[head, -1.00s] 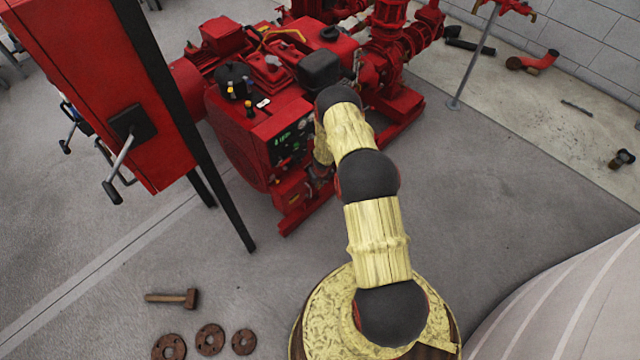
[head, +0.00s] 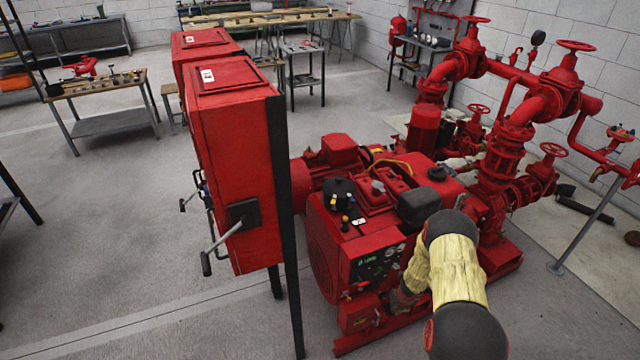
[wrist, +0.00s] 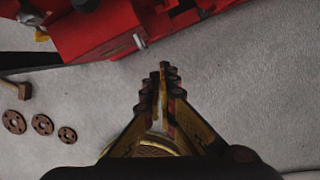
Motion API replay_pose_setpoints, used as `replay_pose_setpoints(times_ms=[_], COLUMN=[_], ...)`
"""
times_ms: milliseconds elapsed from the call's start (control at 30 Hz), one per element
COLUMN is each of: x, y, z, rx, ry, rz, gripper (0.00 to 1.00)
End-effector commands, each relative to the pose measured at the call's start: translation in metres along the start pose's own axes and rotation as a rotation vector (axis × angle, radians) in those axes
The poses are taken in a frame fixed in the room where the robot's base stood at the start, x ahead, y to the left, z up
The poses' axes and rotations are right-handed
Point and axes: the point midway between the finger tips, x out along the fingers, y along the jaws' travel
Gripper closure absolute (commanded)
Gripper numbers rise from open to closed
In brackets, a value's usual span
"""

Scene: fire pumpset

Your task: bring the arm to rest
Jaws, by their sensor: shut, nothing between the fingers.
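My gripper shows in the wrist view (wrist: 163,95), pointing down over bare grey floor. Its ribbed fingers are together and nothing is between them. The red pump machinery lies beyond the fingertips in that view, apart from them. In the head view my arm reaches up from the lower right in front of the red pumpset engine (head: 330,235), covering part of its front right side.
A red control cabinet (head: 235,150) with a lever handle (head: 222,238) stands left of the engine on dark posts. Red pipes and valves (head: 510,140) rise at the right. A hammer (wrist: 17,88) and rusty flanges (wrist: 42,124) lie on the floor. Open floor spreads at the left.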

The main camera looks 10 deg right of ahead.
Motion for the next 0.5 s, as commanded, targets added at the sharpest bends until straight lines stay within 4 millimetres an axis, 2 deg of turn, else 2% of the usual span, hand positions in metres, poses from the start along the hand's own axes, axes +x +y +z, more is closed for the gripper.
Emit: replay_pose_setpoints(times_ms=[167,300,433,500], x=[0.0,0.0,-0.003,-0.013], y=[-0.002,-0.018,-0.038,-0.048], z=[0.0,-0.001,-0.034,-0.047], rx=[0.053,0.254,0.586,0.76], ry=[-0.001,-0.011,0.007,0.005], rz=[-0.006,-0.069,-0.17,-0.229], gripper=[1.0,1.0,1.0,1.0])
